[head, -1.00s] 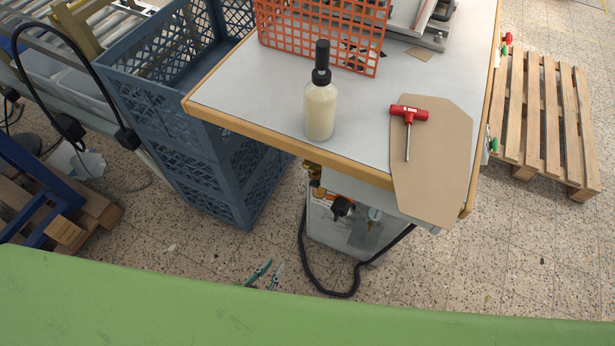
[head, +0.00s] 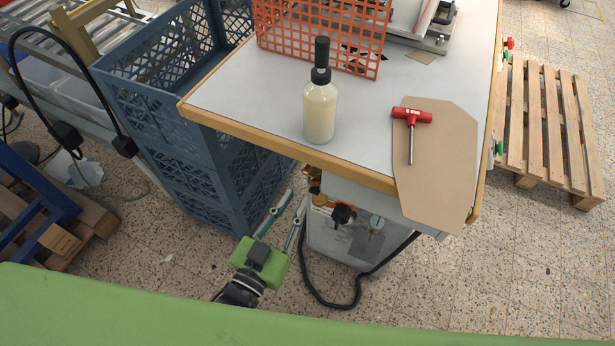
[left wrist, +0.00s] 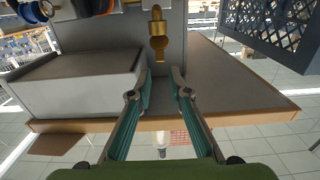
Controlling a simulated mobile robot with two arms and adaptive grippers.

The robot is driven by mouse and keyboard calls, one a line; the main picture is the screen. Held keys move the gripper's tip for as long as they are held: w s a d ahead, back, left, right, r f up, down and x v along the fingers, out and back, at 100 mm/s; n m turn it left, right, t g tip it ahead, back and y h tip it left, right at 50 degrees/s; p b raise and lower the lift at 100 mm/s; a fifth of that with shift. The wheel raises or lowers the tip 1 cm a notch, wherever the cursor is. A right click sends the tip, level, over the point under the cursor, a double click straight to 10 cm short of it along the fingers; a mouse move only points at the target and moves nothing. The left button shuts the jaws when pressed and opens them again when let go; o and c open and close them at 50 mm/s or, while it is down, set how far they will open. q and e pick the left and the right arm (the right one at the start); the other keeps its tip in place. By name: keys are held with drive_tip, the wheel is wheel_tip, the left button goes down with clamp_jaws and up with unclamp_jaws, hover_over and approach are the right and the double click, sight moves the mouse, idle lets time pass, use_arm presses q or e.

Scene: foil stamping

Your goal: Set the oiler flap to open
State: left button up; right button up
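A brass fitting (head: 313,180) sits under the front edge of the workbench, at the left of the unit mounted there. I take it to be the oiler with its flap, but cannot tell whether the flap is open. In the left wrist view, the brass piece (left wrist: 158,38) shows just ahead, between the fingertip directions. My left gripper (head: 292,204) is open and empty, left of and slightly below the brass fitting, with a visible gap. Its spread fingers (left wrist: 161,76) also show in the left wrist view. My right gripper is not in view.
A black hose (head: 312,285) loops below. The blue crates (head: 225,175) stand close on the left. A bottle (head: 320,110) and a red-handled tool (head: 411,118) are on the bench.

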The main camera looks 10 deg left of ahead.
sight(314, 172)
use_arm(q)
drive_tip(key=x, duration=0.7)
drive_tip(key=shift+w+p, duration=0.2)
drive_tip(key=shift+p, duration=0.1)
drive_tip(key=shift+f, duration=0.1)
clamp_jaws()
